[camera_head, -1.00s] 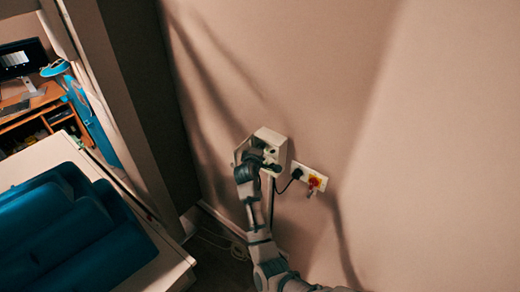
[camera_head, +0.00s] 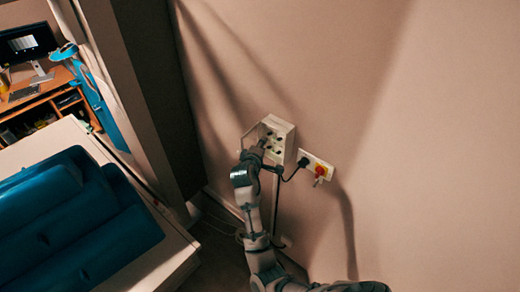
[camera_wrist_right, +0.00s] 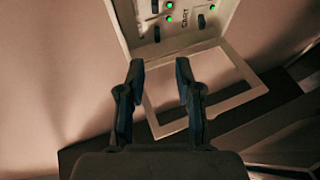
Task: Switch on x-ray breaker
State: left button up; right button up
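The breaker box (camera_head: 287,143) is a pale box on the wall in the head view, with dark switches on its face. In the right wrist view the box's panel (camera_wrist_right: 198,28) shows several dark switches, green lights beside some of them and a partly readable label. Its hinged cover frame (camera_wrist_right: 157,112) hangs open below the panel. My right gripper (camera_wrist_right: 160,72) is open and empty, its two fingertips apart just below the panel's lower edge in that view. In the head view it is at the box's lower left, partly hidden by my wrist. My left gripper is not in view.
A wall socket plate (camera_head: 316,169) with a black plug and a red-and-yellow switch is right of the box. A cable runs below. The wall at right is clear.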

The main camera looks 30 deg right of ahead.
jog(key=v, duration=0.3)
jog(key=shift+f, duration=0.15)
dwell(0.3)
